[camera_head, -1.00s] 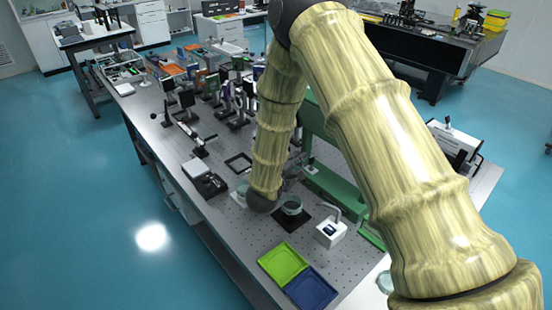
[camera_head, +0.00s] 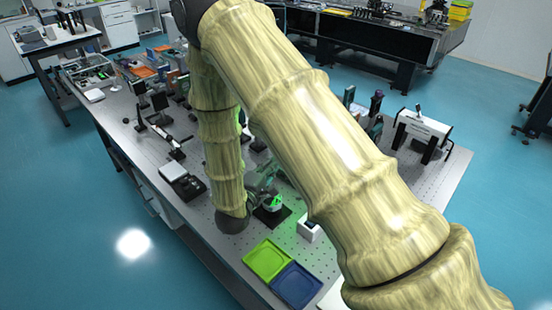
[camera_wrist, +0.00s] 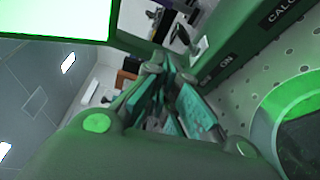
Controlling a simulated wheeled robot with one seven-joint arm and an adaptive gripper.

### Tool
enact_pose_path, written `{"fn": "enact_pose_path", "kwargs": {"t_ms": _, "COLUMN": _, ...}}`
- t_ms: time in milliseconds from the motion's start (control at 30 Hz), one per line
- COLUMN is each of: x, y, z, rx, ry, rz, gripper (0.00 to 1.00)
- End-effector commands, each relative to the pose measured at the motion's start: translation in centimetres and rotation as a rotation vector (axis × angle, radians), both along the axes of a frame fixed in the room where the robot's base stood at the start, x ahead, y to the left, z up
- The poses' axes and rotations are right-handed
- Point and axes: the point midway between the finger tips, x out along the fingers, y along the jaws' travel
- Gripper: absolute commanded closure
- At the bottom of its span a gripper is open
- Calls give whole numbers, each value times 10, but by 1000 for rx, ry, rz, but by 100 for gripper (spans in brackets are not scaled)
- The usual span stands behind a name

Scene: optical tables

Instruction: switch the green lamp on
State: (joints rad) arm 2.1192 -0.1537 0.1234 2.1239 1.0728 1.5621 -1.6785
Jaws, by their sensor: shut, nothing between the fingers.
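The green lamp shows close up in the wrist view, with its green body (camera_wrist: 250,52) carrying dark label strips, one reading "ON". A bright white panel with a green rim (camera_wrist: 50,18) glows at upper left there. In the head view my arm hides most of the lamp; a bit of green (camera_head: 243,118) shows between the arm links. Green light falls on the dish (camera_head: 273,203) and nearby tabletop. My gripper (camera_head: 266,188) is low beside the dish, partly hidden. In the wrist view its fingers (camera_wrist: 158,82) are shut and empty, near the lamp's body; contact is unclear.
A lime tray (camera_head: 267,260) and a blue tray (camera_head: 297,286) lie at the table's front. A white box (camera_head: 309,229) stands right of the dish. A dark device (camera_head: 183,183) is left of my arm. Several optics crowd the back. A white instrument (camera_head: 423,130) stands right.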

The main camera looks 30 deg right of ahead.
Motion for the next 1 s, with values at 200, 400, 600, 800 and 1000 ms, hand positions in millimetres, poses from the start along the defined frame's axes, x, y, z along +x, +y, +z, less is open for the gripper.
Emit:
{"fn": "enact_pose_path", "kwargs": {"t_ms": 200, "x": -22, "y": 27, "z": 1, "rx": -1, "ry": -1, "rz": 1, "gripper": 100}}
{"fn": "enact_pose_path", "kwargs": {"t_ms": 400, "x": -32, "y": 38, "z": 2, "rx": 0, "ry": -1, "rz": -1, "gripper": 100}}
{"fn": "enact_pose_path", "kwargs": {"t_ms": 600, "x": -33, "y": 40, "z": 2, "rx": 0, "ry": -1, "rz": -2, "gripper": 100}}
{"fn": "enact_pose_path", "kwargs": {"t_ms": 800, "x": -33, "y": 40, "z": 2, "rx": 0, "ry": -1, "rz": -2, "gripper": 100}}
{"fn": "enact_pose_path", "kwargs": {"t_ms": 1000, "x": -33, "y": 39, "z": 2, "rx": 0, "ry": -1, "rz": -2, "gripper": 100}}
